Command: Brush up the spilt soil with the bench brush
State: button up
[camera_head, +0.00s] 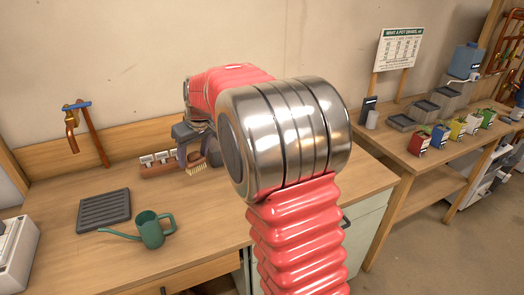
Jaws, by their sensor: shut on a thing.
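My gripper (197,156) is at the back of the wooden bench, small and partly hidden by its own dark body. It is shut on the bench brush (197,169), whose pale bristles point down at or just above the bench top. Most of the brush handle is hidden by the gripper. I cannot make out any spilt soil; my large arm covers part of the bench to the right of the brush.
A wooden rack with white-labelled items (156,166) stands just left of the gripper. A black ribbed tray (104,210) and a green watering can (152,230) are nearer the front. A second bench (402,160) holds packets and trays.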

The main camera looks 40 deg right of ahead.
jog(key=s+d+f+m, duration=0.1)
jog(key=s+d+f, duration=0.1)
jog(key=d, duration=0.9)
jog(key=s+d+f+m+h, duration=0.1)
jog(key=s+d+f+m, duration=0.1)
jog(key=d, duration=0.9)
jog(key=shift+s+f+m, duration=0.3)
jog(key=shift+s+f, duration=0.05)
jog(key=shift+f, duration=0.3)
jog(key=shift+d, duration=0.1)
